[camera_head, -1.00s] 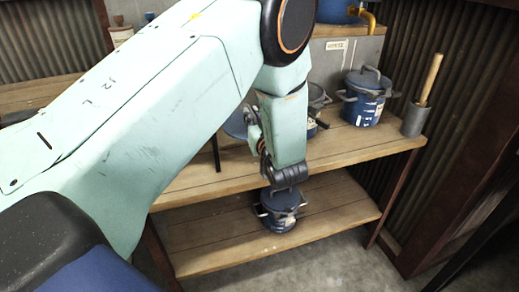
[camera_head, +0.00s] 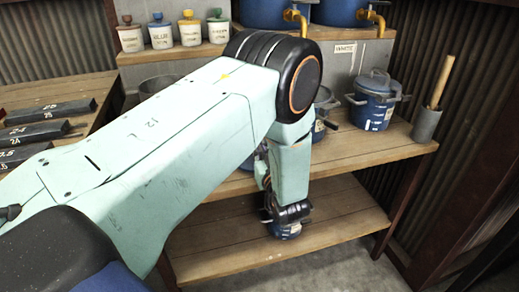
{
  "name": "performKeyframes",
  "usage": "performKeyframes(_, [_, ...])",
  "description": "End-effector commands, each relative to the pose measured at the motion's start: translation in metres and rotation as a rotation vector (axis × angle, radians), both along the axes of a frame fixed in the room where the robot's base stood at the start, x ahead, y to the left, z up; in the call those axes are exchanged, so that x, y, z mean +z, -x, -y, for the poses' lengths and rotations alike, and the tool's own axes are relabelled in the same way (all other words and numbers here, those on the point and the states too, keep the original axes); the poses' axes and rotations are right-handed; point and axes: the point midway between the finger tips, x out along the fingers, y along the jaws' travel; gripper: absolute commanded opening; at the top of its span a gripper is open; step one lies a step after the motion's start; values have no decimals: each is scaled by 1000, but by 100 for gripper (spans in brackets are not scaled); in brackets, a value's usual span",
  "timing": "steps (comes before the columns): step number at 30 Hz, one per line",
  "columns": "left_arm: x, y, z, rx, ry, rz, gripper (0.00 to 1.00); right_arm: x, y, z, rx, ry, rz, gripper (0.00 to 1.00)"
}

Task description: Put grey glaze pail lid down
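My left arm reaches in from the left, and its dark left gripper (camera_head: 284,215) points down at the lower shelf. A small blue pail (camera_head: 288,232) stands upright on that shelf directly under the gripper. The gripper hides the pail's top, so I cannot tell whether a lid is there, or whether the fingers are open or shut. Another blue pail (camera_head: 372,113) with a grey lid (camera_head: 376,83) on it stands on the upper shelf at the right. More pails behind my arm are partly hidden. My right gripper is not in view.
The upper wooden shelf (camera_head: 345,158) runs above the lower shelf (camera_head: 225,240). A grey holder (camera_head: 426,124) with a wooden handle stands at the right end. Labelled white jars (camera_head: 190,33) and blue tanks with brass taps (camera_head: 294,15) are at the back. The lower shelf's right side is clear.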

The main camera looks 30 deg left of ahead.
Motion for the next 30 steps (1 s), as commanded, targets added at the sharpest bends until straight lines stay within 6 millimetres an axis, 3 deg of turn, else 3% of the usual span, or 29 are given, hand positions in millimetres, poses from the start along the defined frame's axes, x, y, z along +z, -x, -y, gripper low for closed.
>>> performKeyframes(5, [-4, 0, 0, 0, -1, 1, 0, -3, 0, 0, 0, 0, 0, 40])
performKeyframes(6, [-4, 0, 0, 0, 0, 0, 12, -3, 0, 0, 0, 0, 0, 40])
performKeyframes(14, [-3, 0, 0, 0, 0, 0, 33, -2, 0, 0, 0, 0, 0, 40])
performKeyframes(25, [3, 0, 0, -1, 0, 1, 33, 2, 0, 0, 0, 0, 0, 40])
performKeyframes(30, [3, 17, 23, -6, -4, -3, 33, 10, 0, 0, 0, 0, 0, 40])
